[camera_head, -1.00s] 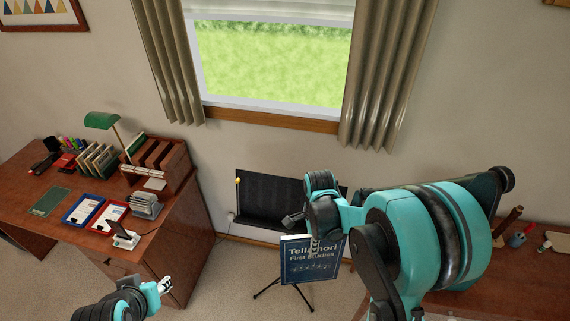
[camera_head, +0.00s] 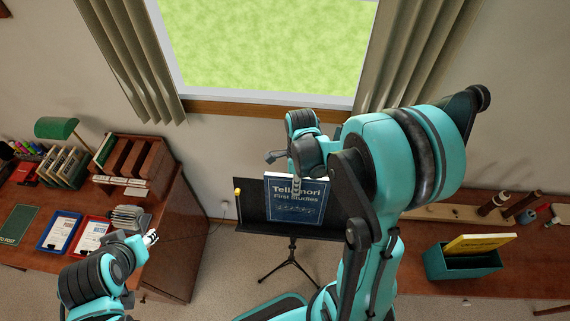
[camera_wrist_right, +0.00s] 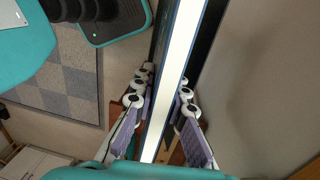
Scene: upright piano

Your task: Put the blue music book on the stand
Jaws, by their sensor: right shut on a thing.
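The blue music book (camera_head: 312,200), with "First Studies" on its cover, is upright in front of the black music stand (camera_head: 251,209). My right gripper (camera_head: 297,186) is shut on its top edge. In the right wrist view the fingers (camera_wrist_right: 163,92) lie on both sides of the book, whose pale page edge (camera_wrist_right: 180,65) shows between them. The book's lower edge is near the stand's ledge; I cannot tell whether it touches. My left gripper (camera_head: 151,238) is away at the left, near the desk, with nothing visible in it; its jaw opening is unclear.
A desk (camera_head: 163,220) with trays and a green lamp (camera_head: 58,129) stands at the left. A wooden surface at the right carries a teal box (camera_head: 461,264) with a yellow book (camera_head: 478,244). The stand's tripod legs (camera_head: 291,266) spread on the carpet. A window is behind.

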